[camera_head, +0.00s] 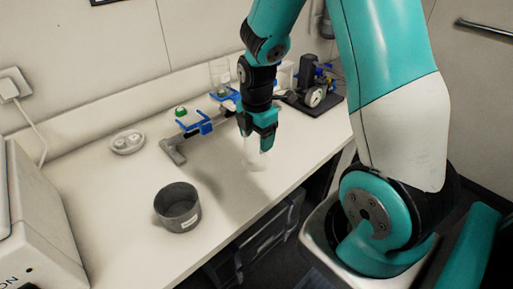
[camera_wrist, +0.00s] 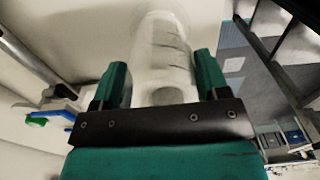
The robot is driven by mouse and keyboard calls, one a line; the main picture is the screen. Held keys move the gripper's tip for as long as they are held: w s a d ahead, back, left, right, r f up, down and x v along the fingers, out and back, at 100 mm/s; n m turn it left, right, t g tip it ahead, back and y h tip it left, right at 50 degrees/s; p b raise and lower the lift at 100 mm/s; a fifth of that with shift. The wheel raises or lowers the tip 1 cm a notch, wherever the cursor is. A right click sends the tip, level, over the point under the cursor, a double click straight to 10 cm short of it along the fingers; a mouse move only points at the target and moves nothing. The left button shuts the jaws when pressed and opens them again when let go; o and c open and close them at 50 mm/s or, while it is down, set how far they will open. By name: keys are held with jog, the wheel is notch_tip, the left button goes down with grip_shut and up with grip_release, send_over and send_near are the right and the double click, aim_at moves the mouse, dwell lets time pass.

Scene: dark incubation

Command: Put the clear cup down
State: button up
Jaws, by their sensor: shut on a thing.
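The clear cup (camera_head: 253,157) is a see-through vessel hanging below my gripper (camera_head: 261,142) at the right part of the white bench. My gripper is shut on it. In the wrist view the clear cup (camera_wrist: 162,55) stands between the two teal fingers of my gripper (camera_wrist: 160,80), with dark marks on its side. In the head view its lower end is faint against the bench, so I cannot tell whether it touches the top.
A grey pot (camera_head: 178,208) stands on the white bench (camera_head: 115,245) at front left. A small white dish (camera_head: 128,142) lies farther back. Blue clamps on a grey stand (camera_head: 172,151) and a black device (camera_head: 313,95) are behind. Bare bench lies between pot and gripper.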

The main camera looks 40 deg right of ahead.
aim_at(257, 149)
jog(key=shift+f, duration=2.3)
jog(key=shift+f, duration=0.2)
jog(key=o, duration=1)
jog(key=shift+c, duration=0.2)
jog(key=shift+r, duration=0.15)
